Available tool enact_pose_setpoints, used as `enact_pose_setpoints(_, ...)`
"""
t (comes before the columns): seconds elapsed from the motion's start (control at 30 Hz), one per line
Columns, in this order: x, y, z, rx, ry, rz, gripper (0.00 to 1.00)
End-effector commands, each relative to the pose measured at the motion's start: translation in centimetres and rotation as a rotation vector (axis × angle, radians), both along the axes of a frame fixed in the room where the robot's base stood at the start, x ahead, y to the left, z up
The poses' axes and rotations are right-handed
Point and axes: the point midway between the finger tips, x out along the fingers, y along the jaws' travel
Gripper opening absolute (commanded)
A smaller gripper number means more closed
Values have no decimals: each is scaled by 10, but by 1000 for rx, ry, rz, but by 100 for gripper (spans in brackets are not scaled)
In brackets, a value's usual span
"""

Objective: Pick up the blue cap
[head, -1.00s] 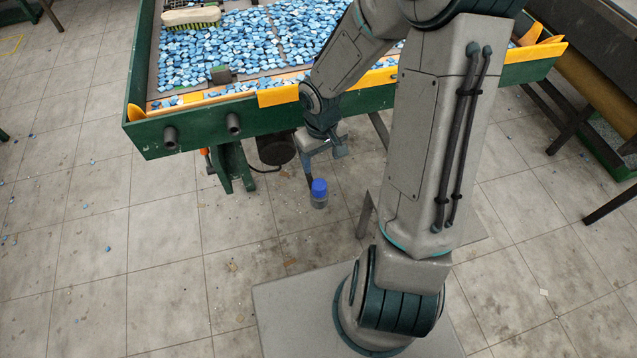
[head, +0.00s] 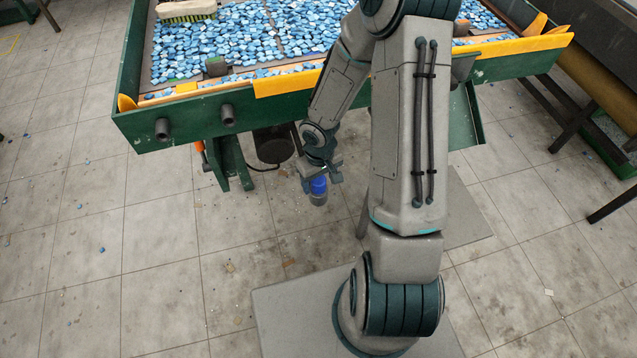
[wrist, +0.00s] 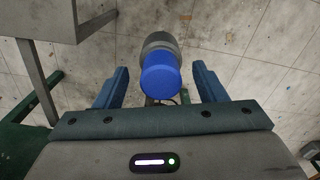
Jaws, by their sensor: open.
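The blue cap (head: 319,185) sits on top of a small grey container (head: 318,199) that shows in the head view below the green table's front edge. In the wrist view the blue cap (wrist: 161,76) is in the upper middle, with the grey container (wrist: 160,42) behind it. My gripper (wrist: 160,84) is open, one finger on each side of the cap, with a visible gap to both. In the head view my gripper (head: 319,181) is right at the cap and partly covers it.
The green table (head: 180,135) with blue mosaic pieces (head: 225,45) stands above and behind my gripper. A brush (head: 186,10) lies on it. A dark round object (head: 274,146) hangs or stands under the table. A grey leg-like frame (wrist: 38,80) is at the left in the wrist view. Tiled floor is open at left.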

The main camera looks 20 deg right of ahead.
Motion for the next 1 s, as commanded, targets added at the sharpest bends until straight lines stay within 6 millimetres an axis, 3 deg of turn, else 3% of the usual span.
enact_pose_setpoints(0.1, 0, 0, -9, 0, -1, 1, 64)
enact_pose_setpoints(0.33, 0, 0, -9, 1, -2, 0, 62)
enact_pose_setpoints(0.5, 0, 0, -9, 1, -2, 0, 16)
enact_pose_setpoints(1.0, 1, 0, 0, 0, -3, -1, 16)
